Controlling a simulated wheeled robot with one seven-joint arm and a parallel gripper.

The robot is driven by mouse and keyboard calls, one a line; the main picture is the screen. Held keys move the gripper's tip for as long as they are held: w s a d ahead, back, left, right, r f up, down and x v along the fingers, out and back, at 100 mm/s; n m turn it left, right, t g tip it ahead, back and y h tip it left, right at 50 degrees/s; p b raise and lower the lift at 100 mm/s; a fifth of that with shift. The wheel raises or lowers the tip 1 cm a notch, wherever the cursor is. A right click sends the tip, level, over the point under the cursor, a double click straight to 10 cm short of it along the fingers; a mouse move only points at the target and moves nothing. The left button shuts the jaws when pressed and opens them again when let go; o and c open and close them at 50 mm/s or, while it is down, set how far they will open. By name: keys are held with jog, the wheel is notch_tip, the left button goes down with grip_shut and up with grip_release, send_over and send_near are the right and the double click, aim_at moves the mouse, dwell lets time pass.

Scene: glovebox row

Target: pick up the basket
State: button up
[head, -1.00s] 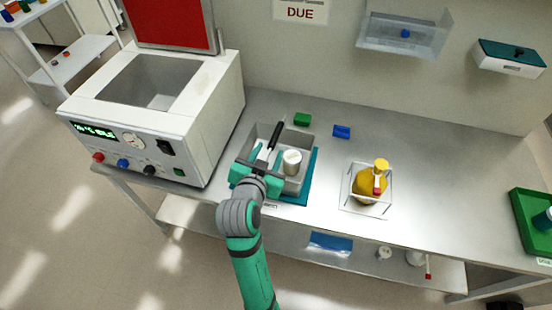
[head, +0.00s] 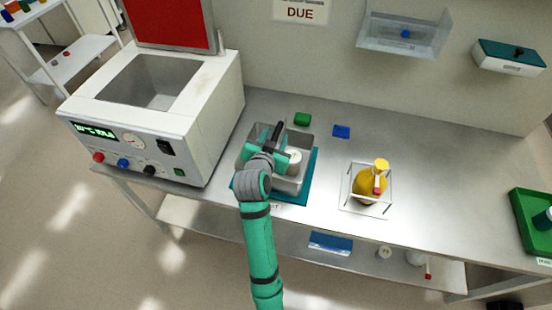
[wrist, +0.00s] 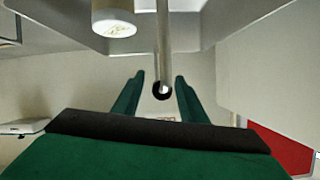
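The basket (head: 301,141) is an open grey box standing on a teal mat (head: 311,184) on the steel bench. A handle with a black grip (head: 278,129) rises over it, and a white jar (head: 294,155) stands inside. My gripper (head: 275,147) is over the basket at the handle and partly hides it. In the wrist view, the fingers of my gripper (wrist: 158,92) are apart, with a thin grey rod (wrist: 163,50) with a dark end showing between them. Contact with the handle cannot be made out.
A white machine (head: 155,110) with an open red lid stands left of the basket. A wire holder (head: 384,208) with a yellow bottle (head: 366,184) stands to the right. A green tray (head: 520,215) is far right.

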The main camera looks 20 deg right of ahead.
jog(key=shift+c, duration=0.6)
grip_shut()
dwell(0.9)
